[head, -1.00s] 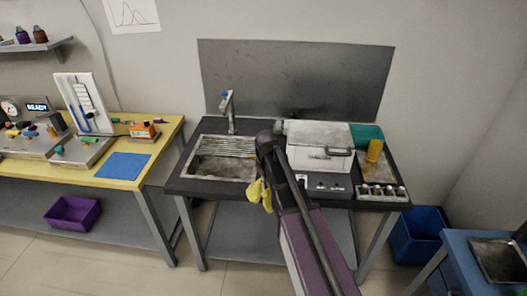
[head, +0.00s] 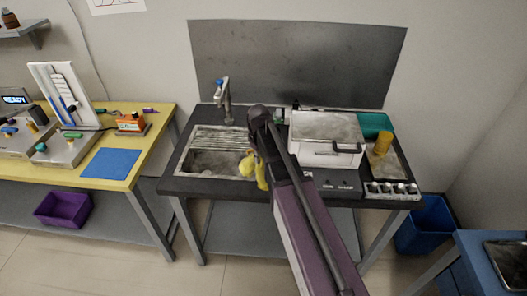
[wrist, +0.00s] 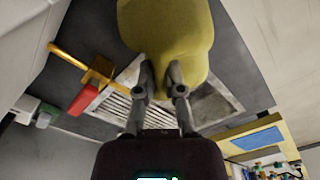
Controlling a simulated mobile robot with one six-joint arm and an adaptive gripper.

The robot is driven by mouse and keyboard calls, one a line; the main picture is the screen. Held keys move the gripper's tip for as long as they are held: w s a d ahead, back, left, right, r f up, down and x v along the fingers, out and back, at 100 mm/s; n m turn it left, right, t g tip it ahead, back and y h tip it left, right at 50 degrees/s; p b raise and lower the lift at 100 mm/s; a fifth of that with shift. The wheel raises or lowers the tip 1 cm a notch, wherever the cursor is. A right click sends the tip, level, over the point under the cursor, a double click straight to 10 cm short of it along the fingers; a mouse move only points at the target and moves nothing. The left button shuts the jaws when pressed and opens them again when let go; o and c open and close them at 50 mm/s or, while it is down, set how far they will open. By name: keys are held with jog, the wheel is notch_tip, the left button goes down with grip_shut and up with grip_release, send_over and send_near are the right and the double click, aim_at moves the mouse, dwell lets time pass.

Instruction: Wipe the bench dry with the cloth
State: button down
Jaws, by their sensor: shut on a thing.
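My gripper (wrist: 161,72) is shut on a yellow cloth (wrist: 172,40), which hangs bunched from the fingers in the wrist view. In the head view the cloth (head: 261,171) shows beside my arm, at the right edge of the sink (head: 213,162) near the bench's front. The fingers are hidden there by my arm. The dark bench top (head: 200,188) lies below the cloth. I cannot tell whether the cloth touches it. No wet patch can be made out on the bench in these views.
A tap (head: 227,105) stands behind the sink. A yellow table (head: 150,130) stands left, across a gap.

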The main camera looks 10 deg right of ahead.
jog(key=shift+w+d, duration=0.15)
jog(key=shift+w, duration=0.1)
dwell(0.3)
jog(key=shift+w+d+n, duration=0.1)
jog(key=shift+d+n, duration=0.15)
jog(key=shift+n, duration=0.65)
jog(key=shift+d+n, duration=0.25)
jog(key=shift+n, duration=0.65)
jog(key=shift+f, duration=0.15)
notch_tip(320, 180, down, 9)
jog(key=b, duration=0.9)
